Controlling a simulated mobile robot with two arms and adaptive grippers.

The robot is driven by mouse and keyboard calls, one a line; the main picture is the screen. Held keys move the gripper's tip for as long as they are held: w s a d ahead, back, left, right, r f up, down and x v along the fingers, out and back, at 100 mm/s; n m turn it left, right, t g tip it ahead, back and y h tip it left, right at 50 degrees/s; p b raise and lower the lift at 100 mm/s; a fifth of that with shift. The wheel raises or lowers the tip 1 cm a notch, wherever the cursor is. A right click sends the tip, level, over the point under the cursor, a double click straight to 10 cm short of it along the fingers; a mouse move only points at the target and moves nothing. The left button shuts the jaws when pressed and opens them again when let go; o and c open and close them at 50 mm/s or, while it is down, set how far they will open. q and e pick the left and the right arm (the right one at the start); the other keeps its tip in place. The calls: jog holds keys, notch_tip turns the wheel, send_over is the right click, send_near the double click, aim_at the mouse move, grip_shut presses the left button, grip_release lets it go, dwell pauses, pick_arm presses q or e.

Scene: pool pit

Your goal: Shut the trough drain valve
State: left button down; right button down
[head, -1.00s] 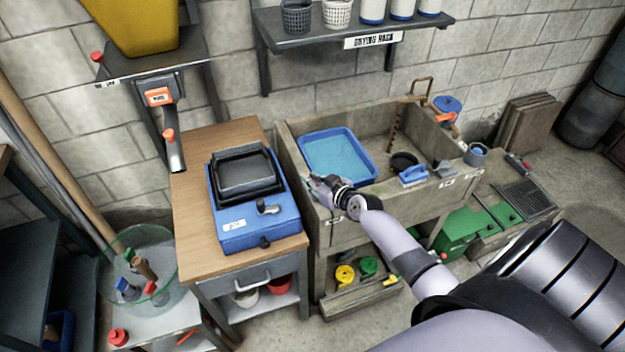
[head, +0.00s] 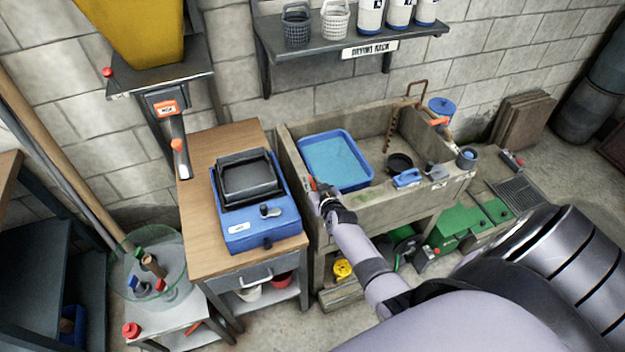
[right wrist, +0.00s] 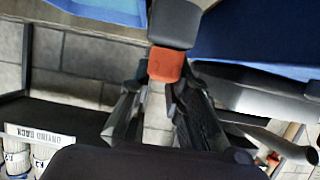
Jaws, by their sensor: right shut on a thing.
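The trough (head: 345,222) is a grey stone-like sink on legs, right of the wooden table. My right gripper (head: 323,192) is at its front left corner, by the blue basin. In the right wrist view, my right gripper (right wrist: 160,90) is shut on an orange-and-grey piece (right wrist: 166,65), with the orange end between the fingers. I cannot tell what this piece belongs to. An orange lever (head: 439,121) shows at the trough's back right, near a blue-topped container; I cannot tell if it is the drain valve. My left gripper is not in view.
The blue basin (head: 338,160) stands inside the trough. A dark round dish (head: 399,163) and a blue brush (head: 407,178) are at its right. The wooden table (head: 200,180) with a blue machine is close on the left. Green boxes (head: 465,220) stand low at right.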

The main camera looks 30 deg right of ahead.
jog(key=shift+d+r, duration=0.1)
jog(key=shift+d, duration=0.15)
jog(key=c, duration=1.5)
grip_release()
jog(key=shift+a, duration=0.1)
jog(key=shift+s, duration=0.1)
jog(key=shift+s+a, duration=0.15)
jog(key=shift+s, duration=0.05)
jog(key=v, duration=1.1)
jog(key=shift+s+r, duration=0.1)
jog(key=shift+s, duration=0.1)
